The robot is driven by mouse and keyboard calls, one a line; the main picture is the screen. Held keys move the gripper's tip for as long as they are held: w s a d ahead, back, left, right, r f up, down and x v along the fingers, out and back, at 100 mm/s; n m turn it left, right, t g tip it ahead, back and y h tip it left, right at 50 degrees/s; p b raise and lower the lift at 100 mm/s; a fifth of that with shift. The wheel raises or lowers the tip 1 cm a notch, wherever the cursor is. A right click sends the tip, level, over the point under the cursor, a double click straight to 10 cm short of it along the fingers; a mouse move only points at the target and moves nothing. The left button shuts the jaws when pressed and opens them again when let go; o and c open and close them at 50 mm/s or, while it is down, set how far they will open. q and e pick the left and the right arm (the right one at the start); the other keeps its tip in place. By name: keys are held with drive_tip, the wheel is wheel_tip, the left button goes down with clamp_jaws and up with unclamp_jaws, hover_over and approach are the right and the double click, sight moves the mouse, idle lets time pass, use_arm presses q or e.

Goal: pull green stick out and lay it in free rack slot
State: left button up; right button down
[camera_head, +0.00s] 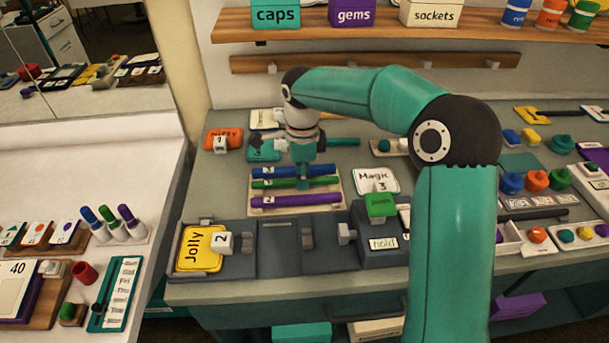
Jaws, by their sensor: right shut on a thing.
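The green stick (267,184) lies across the pale rack (337,183), between a blue stick (270,172) above it and a purple stick (290,201) below it. My right gripper (303,184) reaches down over the rack from behind and is shut on the green stick near its middle. The fingers hide part of the green and blue sticks. I cannot tell whether the green stick touches the rack or is slightly above it. My left gripper is not in view.
A grey tray (278,240) with a yellow "Jolly" card (196,250) stands in front of the rack. A "Magic" card (377,181) and a green block (381,205) lie to its right. A teal bar (343,142) lies behind. My right arm covers much of the right side.

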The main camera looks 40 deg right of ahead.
drive_tip(key=shift+f, duration=0.4)
idle(0.8)
drive_tip(key=c, duration=1.1)
unclamp_jaws()
drive_tip(key=shift+c, duration=0.3)
drive_tip(key=shift+c, duration=1.2)
drive_tip(key=shift+w+r+p, duration=0.1)
drive_tip(key=shift+r+p, duration=3)
drive_tip(key=shift+r, duration=0.95)
